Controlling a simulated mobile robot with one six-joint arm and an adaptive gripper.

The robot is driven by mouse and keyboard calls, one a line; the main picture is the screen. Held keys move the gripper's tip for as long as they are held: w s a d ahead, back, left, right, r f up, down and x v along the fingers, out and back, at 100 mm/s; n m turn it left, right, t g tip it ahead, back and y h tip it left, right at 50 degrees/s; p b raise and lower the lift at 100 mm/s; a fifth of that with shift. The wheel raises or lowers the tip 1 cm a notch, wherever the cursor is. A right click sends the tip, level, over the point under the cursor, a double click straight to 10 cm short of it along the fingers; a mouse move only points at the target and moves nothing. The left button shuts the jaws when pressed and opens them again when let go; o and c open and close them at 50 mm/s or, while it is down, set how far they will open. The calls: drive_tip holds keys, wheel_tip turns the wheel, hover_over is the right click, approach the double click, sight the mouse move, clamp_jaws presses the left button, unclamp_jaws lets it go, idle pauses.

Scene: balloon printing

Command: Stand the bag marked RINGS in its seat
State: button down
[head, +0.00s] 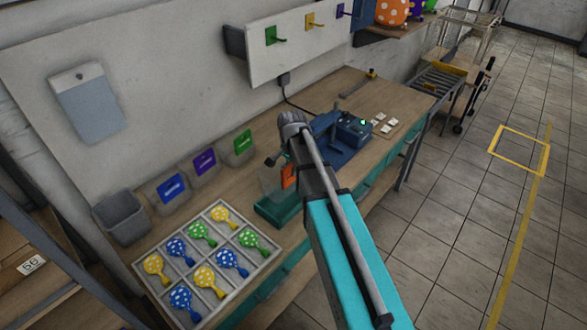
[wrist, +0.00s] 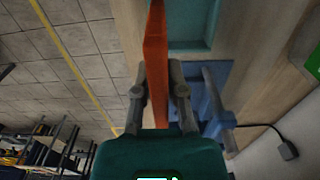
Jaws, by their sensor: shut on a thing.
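An orange flat thing (wrist: 156,62), seen edge-on in the wrist view, stands between the two fingers of my gripper (wrist: 158,92), which is shut on it. I take it for the bag, but no RINGS marking shows. In the head view only a small orange patch (head: 288,176) shows beside my arm, which hides most of it and the gripper. A dark teal block (head: 275,214) with a pale upright panel sits at the bench's front edge, just below the orange patch. A teal recess (wrist: 192,28) shows beside the orange thing in the wrist view. I cannot tell whether they touch.
A divided tray (head: 268,262) of dotted balloons lies on the bench at left. Grey bins with blue, purple and green labels line the wall beside an empty grey bin (head: 121,218). A blue machine (head: 345,130) and white cards (head: 385,123) stand farther right.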

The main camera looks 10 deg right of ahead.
sight(292, 193)
drive_tip(key=shift+f+b, duration=4.7)
drive_tip(key=shift+f, duration=0.15)
drive_tip(key=c, duration=0.6)
unclamp_jaws()
drive_tip(key=s+r+p, duration=0.1)
drive_tip(key=r+p, duration=0.1)
drive_tip(key=d+r+p, duration=0.1)
drive_tip(key=r+p, duration=0.1)
drive_tip(key=s+r+p, duration=0.1)
drive_tip(key=r+p, duration=0.2)
drive_tip(key=shift+s+d, duration=0.3)
drive_tip(key=shift+d, duration=0.05)
